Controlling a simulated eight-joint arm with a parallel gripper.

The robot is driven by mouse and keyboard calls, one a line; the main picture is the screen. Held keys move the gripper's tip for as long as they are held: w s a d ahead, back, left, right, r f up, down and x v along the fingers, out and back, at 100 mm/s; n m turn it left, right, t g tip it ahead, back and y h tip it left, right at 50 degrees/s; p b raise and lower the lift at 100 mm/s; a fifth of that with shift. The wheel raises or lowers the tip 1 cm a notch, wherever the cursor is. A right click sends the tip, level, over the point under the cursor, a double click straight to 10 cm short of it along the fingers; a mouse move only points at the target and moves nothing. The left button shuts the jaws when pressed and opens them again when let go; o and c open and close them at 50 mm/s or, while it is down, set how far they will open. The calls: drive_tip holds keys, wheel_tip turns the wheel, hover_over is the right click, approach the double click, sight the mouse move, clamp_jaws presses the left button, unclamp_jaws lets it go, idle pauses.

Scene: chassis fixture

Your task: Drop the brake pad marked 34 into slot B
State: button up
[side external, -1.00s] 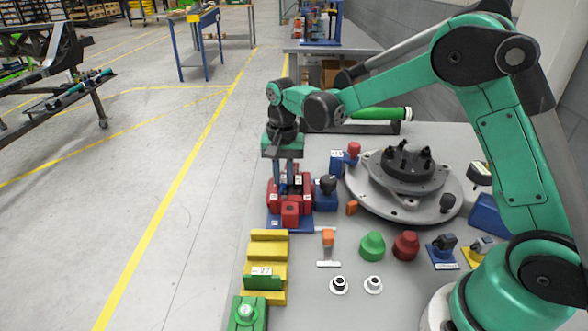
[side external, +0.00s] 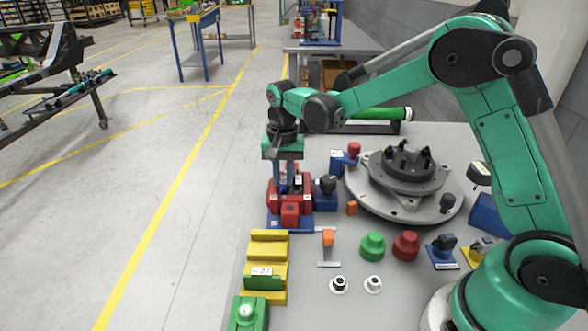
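My gripper (side external: 288,185) points straight down over a red slotted holder (side external: 291,215) on a blue base (side external: 283,227). Its blue-grey fingers reach into the top of the holder, among small white labels. The view is too small to tell whether the fingers are parted or closed on a pad. I cannot make out a pad marked 34 or the letter of slot B. A yellow stepped rack (side external: 268,236) stands in front of the holder. A green piece (side external: 262,284) with a label that seems to read 27 sits in the rack.
A grey turntable (side external: 365,196) with a dark hub stands to the right. Green (side external: 372,246) and red (side external: 405,246) knobs, an orange-handled switch (side external: 328,238) and a green button box (side external: 248,314) are near the front. A blue block (side external: 325,199) adjoins the holder's right side.

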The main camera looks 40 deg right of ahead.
drive_tip(key=shift+r, duration=1.45)
drive_tip(key=o, duration=0.6)
drive_tip(key=shift+c, duration=0.2)
drive_tip(key=shift+r, duration=2.3)
